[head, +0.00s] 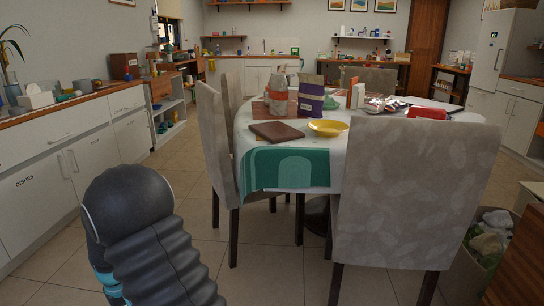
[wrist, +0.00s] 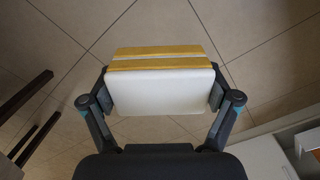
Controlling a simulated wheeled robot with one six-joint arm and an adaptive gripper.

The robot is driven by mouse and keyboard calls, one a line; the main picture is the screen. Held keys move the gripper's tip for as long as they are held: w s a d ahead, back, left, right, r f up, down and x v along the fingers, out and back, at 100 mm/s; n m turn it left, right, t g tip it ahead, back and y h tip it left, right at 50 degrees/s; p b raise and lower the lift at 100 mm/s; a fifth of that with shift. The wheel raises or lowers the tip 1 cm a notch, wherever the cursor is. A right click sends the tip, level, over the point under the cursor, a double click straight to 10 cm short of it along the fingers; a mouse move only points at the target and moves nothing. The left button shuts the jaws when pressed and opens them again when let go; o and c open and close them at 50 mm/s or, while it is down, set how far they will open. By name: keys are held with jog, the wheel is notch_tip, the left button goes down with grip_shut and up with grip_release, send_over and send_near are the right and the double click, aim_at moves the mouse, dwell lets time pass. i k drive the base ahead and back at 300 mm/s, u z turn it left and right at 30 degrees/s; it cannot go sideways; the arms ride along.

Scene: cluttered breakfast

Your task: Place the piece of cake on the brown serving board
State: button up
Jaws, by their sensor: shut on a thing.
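The piece of cake (wrist: 160,90) is white with yellow layers along its far edge in the wrist view. My gripper (wrist: 161,92) is shut on it, with one finger pressed against each short side. The floor lies below the cake, so it is held in the air. The brown serving board (head: 277,132) lies flat near the front left edge of the dining table in the head view, and its visible top looks bare. My gripper and the cake do not show in the head view.
The table (head: 375,130) also holds a yellow plate (head: 328,127), a purple bag (head: 310,98) and a red item (head: 427,112). A chair (head: 410,190) stands in front and another (head: 217,145) at the left. Open tiled floor lies between the left cabinets (head: 75,160) and the table.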

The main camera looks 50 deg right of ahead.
aim_at(277, 128)
jog(key=z, duration=1.25)
